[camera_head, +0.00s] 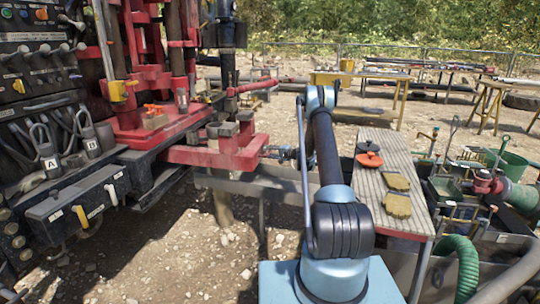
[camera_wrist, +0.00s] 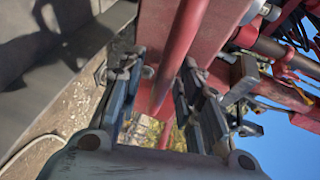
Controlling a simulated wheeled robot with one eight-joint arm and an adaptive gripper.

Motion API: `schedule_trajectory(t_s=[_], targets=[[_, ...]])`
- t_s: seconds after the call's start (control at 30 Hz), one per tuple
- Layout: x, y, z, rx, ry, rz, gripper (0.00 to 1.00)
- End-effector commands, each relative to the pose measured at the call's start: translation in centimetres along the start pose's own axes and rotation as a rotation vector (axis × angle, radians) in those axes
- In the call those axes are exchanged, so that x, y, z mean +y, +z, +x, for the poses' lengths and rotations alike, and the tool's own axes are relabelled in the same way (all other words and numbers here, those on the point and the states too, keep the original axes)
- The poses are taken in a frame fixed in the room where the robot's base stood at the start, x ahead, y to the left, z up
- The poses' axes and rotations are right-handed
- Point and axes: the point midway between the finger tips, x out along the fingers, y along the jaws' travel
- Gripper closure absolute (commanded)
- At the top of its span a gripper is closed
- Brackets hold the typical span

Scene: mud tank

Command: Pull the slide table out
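The likely slide table is the red steel frame (camera_head: 225,152) that juts out from the rig's base at the mast foot in the head view. My gripper (camera_head: 272,152) is at its right end, low and level with it. In the wrist view, red steel (camera_wrist: 150,30) fills the top middle. A red round bar (camera_wrist: 182,50) runs down between the two fingers of my gripper (camera_wrist: 160,105). The fingers stand apart, with gaps beside the bar, and no clear contact shows. In the head view my arm partly hides the area right of the frame.
The drill rig's control panel (camera_head: 38,60) and dark valve boxes stand at left. A ribbed table (camera_head: 380,150) with gloves (camera_head: 397,205) and an orange-black disc (camera_head: 369,158) is right of my arm. A grey rail (camera_head: 245,186) runs below the red frame. Gravel ground lies at lower left.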

Motion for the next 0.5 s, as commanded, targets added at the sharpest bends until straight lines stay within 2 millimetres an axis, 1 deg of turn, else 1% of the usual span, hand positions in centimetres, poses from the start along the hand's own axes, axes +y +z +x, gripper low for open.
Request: schedule_trajectory(t_s=[0.27, 0.37, 0.47, 0.5], targets=[[-0.1, 0.1, -0.1, -0.001, -0.001, 0.000, 0.67], [0.0, 0.1, -0.8, -0.001, -0.001, 0.001, 0.67], [-0.1, 0.0, -2.1, -0.001, -0.001, 0.001, 0.67], [-0.1, 0.0, -2.8, 0.000, -0.001, 0.001, 0.67]])
